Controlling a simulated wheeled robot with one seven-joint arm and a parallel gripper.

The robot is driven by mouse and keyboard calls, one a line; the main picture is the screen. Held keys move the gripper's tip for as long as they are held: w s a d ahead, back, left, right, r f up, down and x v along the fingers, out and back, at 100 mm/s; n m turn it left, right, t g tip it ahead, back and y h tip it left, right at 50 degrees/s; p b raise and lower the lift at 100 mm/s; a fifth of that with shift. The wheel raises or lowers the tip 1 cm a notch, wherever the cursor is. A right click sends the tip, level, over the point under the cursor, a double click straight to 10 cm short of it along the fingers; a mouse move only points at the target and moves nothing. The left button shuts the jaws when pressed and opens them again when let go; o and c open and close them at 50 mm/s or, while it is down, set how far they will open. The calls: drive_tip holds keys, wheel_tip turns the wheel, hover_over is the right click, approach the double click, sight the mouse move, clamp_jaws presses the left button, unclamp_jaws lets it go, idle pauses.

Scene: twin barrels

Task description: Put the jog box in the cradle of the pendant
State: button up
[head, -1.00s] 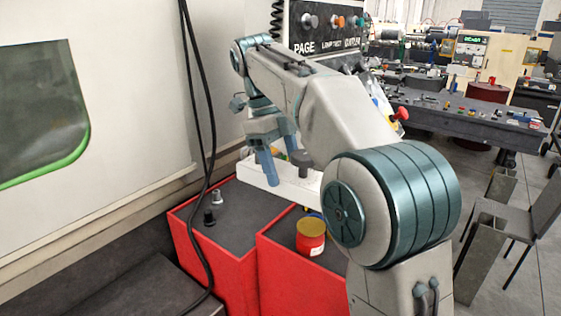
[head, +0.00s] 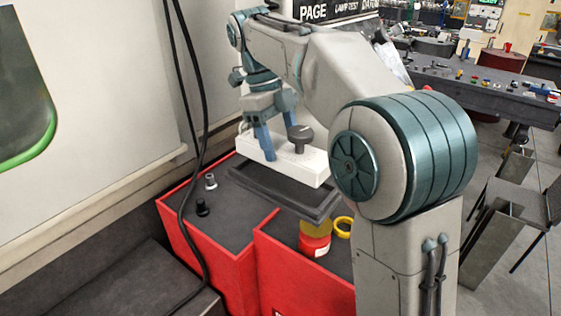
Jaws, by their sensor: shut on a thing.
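The jog box, a long white box (head: 312,171) with a dark knob on top, is held in my gripper (head: 275,143). The blue fingers are shut on its left part. A shallow dark tray with a raised rim, which looks like the cradle (head: 268,196), lies just below the box in the picture. A gap between box and tray cannot be judged. The pendant panel (head: 337,9), dark with white lettering, is at the top, mostly cut off and partly behind my arm.
Red cabinets with dark tops (head: 243,213) stand below. A yellow-and-red can (head: 315,243) and yellow ring (head: 343,228) are under the tray's near end. Two small fittings (head: 206,194) stand at left. Black cables (head: 189,120) hang there. A workbench (head: 480,90) is at back right.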

sight(280, 161)
drive_tip(key=shift+f+p, duration=0.3)
drive_tip(key=shift+f, duration=2.35)
drive_tip(key=shift+f, duration=0.1)
drive_tip(key=o, duration=1.6)
